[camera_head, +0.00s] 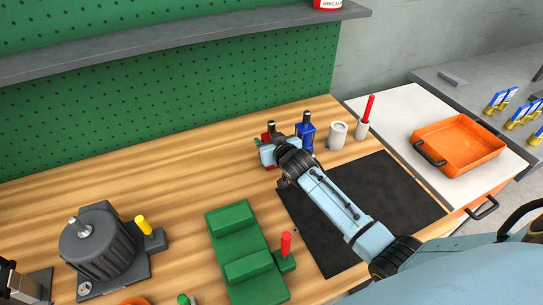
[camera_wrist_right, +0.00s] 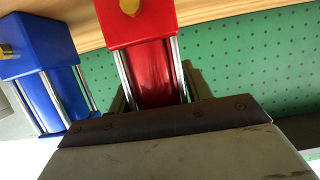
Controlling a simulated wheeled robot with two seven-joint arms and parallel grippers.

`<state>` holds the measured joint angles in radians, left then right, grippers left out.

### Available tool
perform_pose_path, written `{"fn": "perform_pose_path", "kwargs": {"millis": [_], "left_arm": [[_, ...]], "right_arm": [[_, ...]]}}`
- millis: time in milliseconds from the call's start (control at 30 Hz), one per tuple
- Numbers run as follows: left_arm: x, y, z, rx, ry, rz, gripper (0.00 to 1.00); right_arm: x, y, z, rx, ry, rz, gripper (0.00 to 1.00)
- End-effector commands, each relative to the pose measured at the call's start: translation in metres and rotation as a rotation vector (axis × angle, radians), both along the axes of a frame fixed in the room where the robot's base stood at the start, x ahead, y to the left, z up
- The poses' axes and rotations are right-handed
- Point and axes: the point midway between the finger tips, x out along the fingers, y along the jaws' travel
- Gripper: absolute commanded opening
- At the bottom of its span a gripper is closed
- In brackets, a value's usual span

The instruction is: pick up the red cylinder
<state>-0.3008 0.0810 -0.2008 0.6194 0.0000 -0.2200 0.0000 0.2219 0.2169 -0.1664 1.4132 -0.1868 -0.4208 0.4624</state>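The red cylinder (camera_wrist_right: 145,60) is a pneumatic-style body with a red end block, a brass-coloured fitting and silver rods. It fills the upper middle of the right wrist view. In the head view only a small part of the red cylinder (camera_head: 267,137) shows, behind my right gripper (camera_head: 268,153) at the back of the wooden bench. In the wrist view, its lower part goes out of sight behind the dark edge of the gripper. The fingertips cannot be made out, so I cannot tell whether they are open or touching it.
A similar blue cylinder (camera_head: 305,131) stands close to the right of the red one; it also shows in the wrist view (camera_wrist_right: 45,90). A grey cup (camera_head: 338,135), black mat (camera_head: 400,195), green fixture (camera_head: 232,230) and grey motor (camera_head: 95,245) are nearby. A green pegboard (camera_head: 200,110) rises behind.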

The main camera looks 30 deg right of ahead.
Motion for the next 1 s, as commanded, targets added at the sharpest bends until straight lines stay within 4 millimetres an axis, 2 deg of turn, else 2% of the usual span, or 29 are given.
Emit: {"fn": "perform_pose_path", "kwargs": {"millis": [33, 367, 767, 867, 1000], "left_arm": [[0.000, 0.000, 0.000, 0.000, 0.000, 0.000, 0.36], [0.000, 0.000, 0.000, 0.000, 0.001, 0.001, 0.36], [0.000, -0.001, 0.001, -0.001, 0.000, 0.002, 0.36], [0.000, -0.001, 0.004, -0.001, -0.001, 0.002, 0.36], [0.001, -0.001, 0.009, -0.001, -0.001, 0.002, 0.36]], "right_arm": [[0.000, 0.000, 0.000, 0.000, 0.000, 0.000, 0.43], [0.000, 0.000, 0.000, 0.001, 0.000, 0.000, 0.00], [0.001, 0.000, 0.006, 0.001, -0.008, 0.001, 0.00], [0.001, 0.000, 0.018, 0.001, -0.009, 0.001, 0.00], [0.001, 0.000, 0.045, 0.001, -0.011, 0.001, 0.00]]}}
